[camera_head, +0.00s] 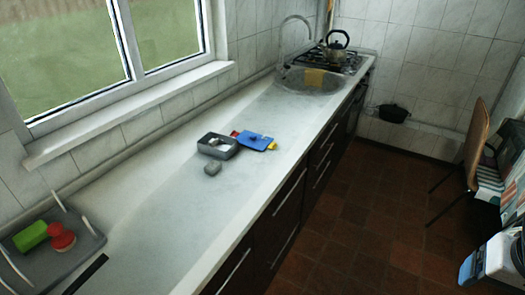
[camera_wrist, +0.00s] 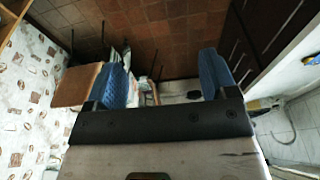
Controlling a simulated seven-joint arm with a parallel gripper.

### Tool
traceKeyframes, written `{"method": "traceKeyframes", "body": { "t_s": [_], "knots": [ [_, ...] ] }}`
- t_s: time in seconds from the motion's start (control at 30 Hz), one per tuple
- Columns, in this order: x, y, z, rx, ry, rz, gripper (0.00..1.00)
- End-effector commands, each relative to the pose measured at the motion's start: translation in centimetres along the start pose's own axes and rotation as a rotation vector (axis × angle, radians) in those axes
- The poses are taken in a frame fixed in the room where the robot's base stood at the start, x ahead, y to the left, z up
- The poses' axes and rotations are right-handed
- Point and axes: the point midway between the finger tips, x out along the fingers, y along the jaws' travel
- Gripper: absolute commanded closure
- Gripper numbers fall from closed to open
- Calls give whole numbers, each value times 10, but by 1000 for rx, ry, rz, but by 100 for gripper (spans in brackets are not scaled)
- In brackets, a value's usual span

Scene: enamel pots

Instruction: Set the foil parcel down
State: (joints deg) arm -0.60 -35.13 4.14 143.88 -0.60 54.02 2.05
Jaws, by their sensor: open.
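A small grey lump, which looks like the foil parcel (camera_head: 213,168), lies on the pale worktop (camera_head: 150,215) in the head view. It is just in front of a dark grey open box (camera_head: 226,154) that has something whitish in it. My gripper (camera_wrist: 162,72) shows in the wrist view with its two blue fingers wide apart. Nothing is held between them. Behind the fingers I see floor tiles and furniture, so the gripper is away from the parcel. The parcel does not show in the wrist view.
A grey tray (camera_head: 85,258) at the lower left holds a green block (camera_head: 30,236) and a red item (camera_head: 61,238). The sink (camera_head: 308,84) and kettle (camera_head: 337,46) are far back. Much worktop is clear.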

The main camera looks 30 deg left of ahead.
Motion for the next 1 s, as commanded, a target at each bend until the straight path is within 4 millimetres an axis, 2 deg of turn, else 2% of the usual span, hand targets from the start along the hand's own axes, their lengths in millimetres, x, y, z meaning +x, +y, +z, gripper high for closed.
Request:
{"method": "traceKeyframes", "body": {
  "t_s": [0.27, 0.47, 0.77, 1.0],
  "knots": [
    [-4, -29, -50, -4, -22, -16, 21],
    [-6, -62, -96, -5, -39, -28, 21],
    [1, -125, -160, -6, -69, -41, 21],
    [13, -186, -203, -6, -91, -48, 21]
  ]
}}
